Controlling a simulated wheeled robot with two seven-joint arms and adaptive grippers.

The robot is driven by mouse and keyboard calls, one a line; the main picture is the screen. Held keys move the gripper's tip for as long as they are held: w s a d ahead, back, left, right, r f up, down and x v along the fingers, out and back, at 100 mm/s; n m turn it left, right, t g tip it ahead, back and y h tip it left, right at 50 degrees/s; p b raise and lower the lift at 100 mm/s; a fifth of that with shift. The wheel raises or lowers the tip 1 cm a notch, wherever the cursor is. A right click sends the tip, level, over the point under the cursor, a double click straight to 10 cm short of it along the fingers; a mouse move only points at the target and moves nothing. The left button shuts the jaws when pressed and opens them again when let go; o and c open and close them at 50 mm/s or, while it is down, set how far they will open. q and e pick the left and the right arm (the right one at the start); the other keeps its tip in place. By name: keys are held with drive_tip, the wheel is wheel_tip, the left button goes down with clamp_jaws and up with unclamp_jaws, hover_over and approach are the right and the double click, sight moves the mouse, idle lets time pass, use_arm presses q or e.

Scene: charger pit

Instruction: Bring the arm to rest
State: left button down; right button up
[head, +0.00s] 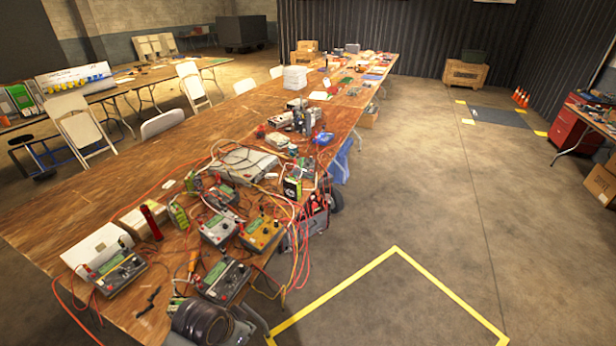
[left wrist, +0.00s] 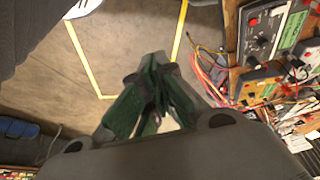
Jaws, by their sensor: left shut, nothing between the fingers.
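My left gripper (left wrist: 156,78) shows in the left wrist view, with green inner finger faces and dark tips. Its fingers are shut with nothing between them. It is apart from the things around it, with concrete floor behind its tips. Neither gripper can be made out in the head view, and my right gripper is in no view.
A long wooden table (head: 62,212) bears several chargers and meters (head: 218,228) with tangled red cables. Loose cables hang over its near right edge. Yellow tape (head: 396,249) marks an area of floor (head: 420,200) that is clear.

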use_arm(q)
drive_tip(key=s+a+r+n+y, duration=0.2)
drive_tip(key=s+a+n, duration=0.3)
drive_tip(key=a, duration=0.1)
wheel_tip(320, 180, down, 34)
drive_tip(key=s+g+b, duration=0.1)
drive_tip(key=s, duration=0.1)
drive_tip(key=s+a+f+b, duration=0.1)
drive_tip(key=s+a+f, duration=0.1)
drive_tip(key=s+f, duration=0.9)
drive_tip(key=s+a+f+g, duration=0.1)
drive_tip(key=s+a+f, duration=0.1)
drive_tip(key=s+f, duration=0.9)
drive_tip(key=shift+s+m+g+b, duration=0.2)
drive_tip(key=shift+m+g+b, duration=0.1)
drive_tip(key=shift+b, duration=0.1)
drive_tip(key=shift+a, duration=0.2)
